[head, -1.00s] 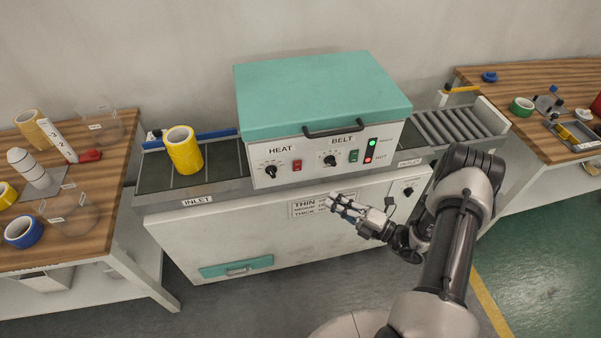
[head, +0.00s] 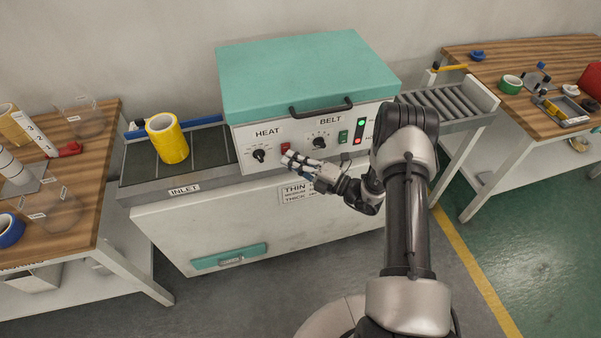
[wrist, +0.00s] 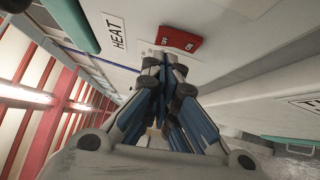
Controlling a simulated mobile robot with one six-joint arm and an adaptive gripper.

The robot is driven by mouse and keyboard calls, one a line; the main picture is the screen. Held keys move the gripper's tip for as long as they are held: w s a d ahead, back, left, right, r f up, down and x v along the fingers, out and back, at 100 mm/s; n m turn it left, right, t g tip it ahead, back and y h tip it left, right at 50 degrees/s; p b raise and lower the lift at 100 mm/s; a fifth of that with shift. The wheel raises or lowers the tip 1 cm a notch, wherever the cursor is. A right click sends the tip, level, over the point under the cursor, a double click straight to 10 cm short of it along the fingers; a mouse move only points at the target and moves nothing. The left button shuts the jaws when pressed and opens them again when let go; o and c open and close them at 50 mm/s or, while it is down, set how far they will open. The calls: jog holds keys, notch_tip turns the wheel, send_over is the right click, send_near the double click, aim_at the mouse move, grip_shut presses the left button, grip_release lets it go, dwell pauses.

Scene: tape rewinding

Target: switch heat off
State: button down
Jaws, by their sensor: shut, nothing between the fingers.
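The red HEAT switch (head: 285,147) is on the front panel of the teal-lidded machine (head: 262,133), right of the HEAT dial (head: 259,155). It also shows in the wrist view as a red rocker (wrist: 179,40) with small white lettering, just beyond the fingertips. My gripper (head: 288,160) is shut and empty. Its fingertips are at the panel, just below the switch in the head view. In the wrist view the fingertips (wrist: 165,62) lie close to the switch's near edge; I cannot tell whether they touch it.
The BELT dial (head: 320,142), green switch (head: 343,137) and indicator lights (head: 359,132) are to the right on the panel. The lid handle (head: 320,107) juts out above. A yellow tape roll (head: 167,138) stands on the inlet belt at left.

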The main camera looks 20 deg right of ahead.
jog(key=shift+w+r, duration=0.1)
jog(key=shift+w, duration=0.45)
jog(key=shift+w+r+m+p, duration=0.15)
jog(key=shift+w+m+p, duration=0.15)
jog(key=shift+p, duration=0.15)
jog(key=shift+s, duration=0.1)
